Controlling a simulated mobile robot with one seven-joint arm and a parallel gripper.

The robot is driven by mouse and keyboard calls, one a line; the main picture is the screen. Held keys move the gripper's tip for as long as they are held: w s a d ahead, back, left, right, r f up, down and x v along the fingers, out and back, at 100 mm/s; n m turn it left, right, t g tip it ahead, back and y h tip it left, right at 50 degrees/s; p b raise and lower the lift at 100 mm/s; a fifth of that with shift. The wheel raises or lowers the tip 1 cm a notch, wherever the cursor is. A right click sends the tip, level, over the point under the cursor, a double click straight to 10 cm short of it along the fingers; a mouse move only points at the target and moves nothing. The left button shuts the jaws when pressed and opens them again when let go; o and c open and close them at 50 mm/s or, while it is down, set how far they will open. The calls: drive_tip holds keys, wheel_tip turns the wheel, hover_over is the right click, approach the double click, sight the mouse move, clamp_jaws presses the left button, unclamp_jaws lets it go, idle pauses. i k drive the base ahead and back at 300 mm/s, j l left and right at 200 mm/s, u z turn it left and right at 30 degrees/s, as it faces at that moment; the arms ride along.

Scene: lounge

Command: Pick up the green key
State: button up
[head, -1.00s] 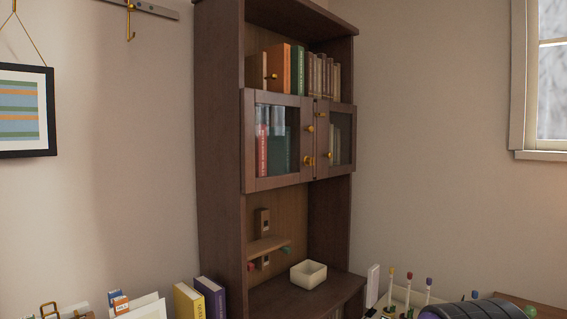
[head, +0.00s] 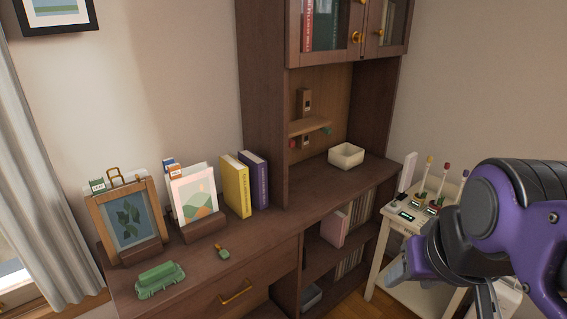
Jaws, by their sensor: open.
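A small teal-green piece (head: 326,130) shows at the right end of the little wooden shelf in the hutch niche. A small red piece (head: 293,143) is at the shelf's left end. Another small item, green with an orange end (head: 222,252), lies on the desk top in front of the picture stands. All are too small for me to tell which is the green key. My gripper (head: 438,284) is at the lower right, open, well apart from all of these, with nothing seen in it. It is partly hidden by my arm.
A pale side table (head: 391,226) with several small items stands right, near my arm.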

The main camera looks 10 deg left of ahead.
sight(223, 254)
drive_tip(key=u, duration=1.15)
drive_tip(key=i+l+u, duration=0.35)
drive_tip(key=i+l, duration=0.25)
drive_tip(key=i, duration=0.15)
drive_tip(key=k+j+u, duration=0.1)
drive_tip(key=k+j, duration=0.15)
drive_tip(key=k, duration=0.15)
drive_tip(key=i+l+z, duration=0.1)
drive_tip(key=i+l, duration=0.15)
drive_tip(key=i, duration=0.2)
